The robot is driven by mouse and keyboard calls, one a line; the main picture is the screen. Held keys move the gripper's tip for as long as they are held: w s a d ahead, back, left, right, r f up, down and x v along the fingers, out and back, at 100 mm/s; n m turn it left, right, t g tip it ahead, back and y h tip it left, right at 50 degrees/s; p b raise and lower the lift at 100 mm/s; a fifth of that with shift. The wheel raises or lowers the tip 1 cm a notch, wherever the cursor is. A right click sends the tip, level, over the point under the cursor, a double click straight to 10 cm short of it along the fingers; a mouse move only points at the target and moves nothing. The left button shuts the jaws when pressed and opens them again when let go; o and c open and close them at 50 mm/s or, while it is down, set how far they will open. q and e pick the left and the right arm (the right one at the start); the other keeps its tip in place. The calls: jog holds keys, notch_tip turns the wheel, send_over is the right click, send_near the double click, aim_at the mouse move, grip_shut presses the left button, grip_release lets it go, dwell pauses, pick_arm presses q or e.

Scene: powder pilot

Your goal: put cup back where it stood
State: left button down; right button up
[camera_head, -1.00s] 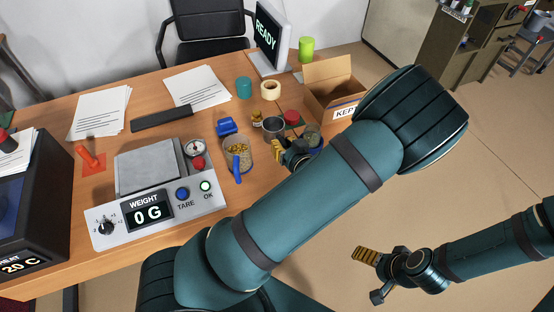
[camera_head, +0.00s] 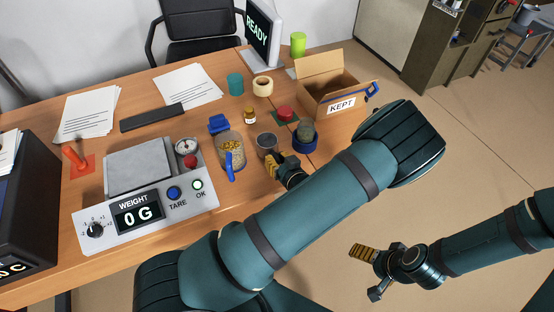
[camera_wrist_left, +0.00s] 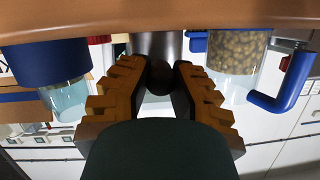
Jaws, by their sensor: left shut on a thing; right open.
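A small grey metal cup (camera_head: 267,144) is near the table's front, between a jar of pellets (camera_head: 231,150) and a blue-based container (camera_head: 305,138). My left gripper (camera_head: 279,163) is at its near side, shut on it. In the left wrist view, the cup (camera_wrist_left: 155,43) shows at the top middle, with a dark rounded part (camera_wrist_left: 159,78) between the gripper's fingers (camera_wrist_left: 160,85). I cannot tell whether the cup's base touches the table. My right gripper (camera_head: 362,253) is open and empty, away from the table at the lower right.
The pellet jar with its blue handle stands close left of the cup. An amber bottle (camera_head: 249,116) and a red-topped item (camera_head: 286,113) on a green patch are behind. A scale (camera_head: 140,167) stands left, the KEPT box (camera_head: 335,92) back right. Bare table lies in front of the cup.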

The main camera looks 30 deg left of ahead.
pick_arm(q)
jog(key=shift+f, duration=0.2)
jog(key=c, duration=1)
grip_release()
jog(key=shift+r, duration=0.25)
jog(key=p+v, duration=0.2)
jog(key=v, duration=1)
notch_tip(320, 180, down, 9)
jog(key=s+m+g+h, duration=0.2)
jog(key=m+g+h, duration=0.1)
jog(key=h, duration=0.4)
jog(key=s+d+m+g+h, duration=0.1)
jog(key=s+d+h, duration=0.1)
jog(key=h, duration=0.1)
jog(key=s+d+m+g+h, duration=0.1)
jog(key=s+h, duration=0.1)
jog(key=h, duration=0.1)
jog(key=s+d+m+g+h, duration=0.1)
jog(key=s+d+m+h, duration=0.1)
jog(key=h, duration=0.1)
jog(key=shift+s+d+r+g, duration=0.3)
jog(key=shift+s+d+r, duration=0.05)
